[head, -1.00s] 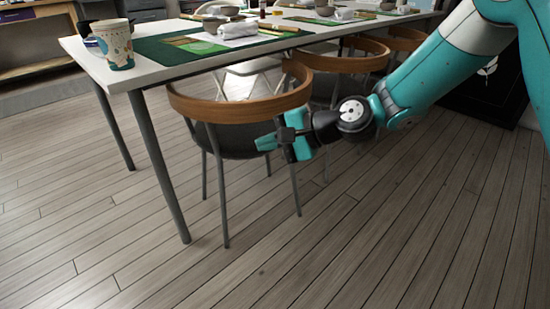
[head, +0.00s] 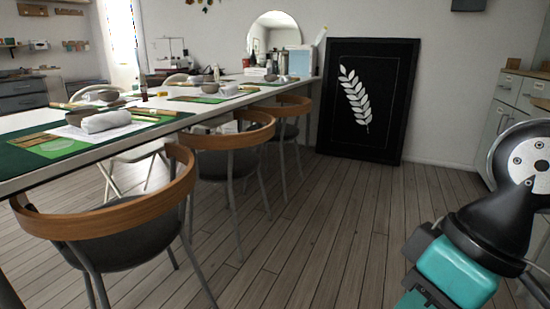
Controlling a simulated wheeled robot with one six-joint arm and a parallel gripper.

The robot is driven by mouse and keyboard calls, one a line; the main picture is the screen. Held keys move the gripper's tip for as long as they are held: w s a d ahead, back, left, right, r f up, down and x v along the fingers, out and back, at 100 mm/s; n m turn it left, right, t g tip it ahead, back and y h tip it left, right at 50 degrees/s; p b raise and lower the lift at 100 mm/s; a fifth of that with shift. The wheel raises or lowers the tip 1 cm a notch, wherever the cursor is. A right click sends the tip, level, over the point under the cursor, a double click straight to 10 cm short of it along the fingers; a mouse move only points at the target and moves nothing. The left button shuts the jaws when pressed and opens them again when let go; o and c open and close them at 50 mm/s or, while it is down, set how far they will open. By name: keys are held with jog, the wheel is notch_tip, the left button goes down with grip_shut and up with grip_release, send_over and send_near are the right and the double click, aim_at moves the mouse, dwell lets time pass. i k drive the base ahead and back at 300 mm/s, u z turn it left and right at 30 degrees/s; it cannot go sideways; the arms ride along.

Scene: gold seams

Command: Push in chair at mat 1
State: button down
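Three chairs with curved wooden back rails stand along the near long side of a white table (head: 60,167). The nearest chair (head: 112,216) is at lower left, its back outside the table edge. The second chair (head: 228,141) and third chair (head: 287,107) stand farther along. A green place mat (head: 60,147) with a rolled white towel lies by the nearest chair; no number shows on it. My gripper (head: 428,285) is at lower right, well apart from the chairs. It is partly cut off by the bottom edge, so its fingers do not show clearly.
A black framed picture with a white leaf (head: 365,100) leans on the back wall. A cabinet (head: 505,110) stands at the right. The wooden floor (head: 310,220) between the chairs and my arm is clear. Bowls (head: 105,95) and other tableware are on the table.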

aim_at(125, 234)
jog(key=z, duration=0.7)
jog(key=i, duration=2.1)
jog(key=u, duration=1.8)
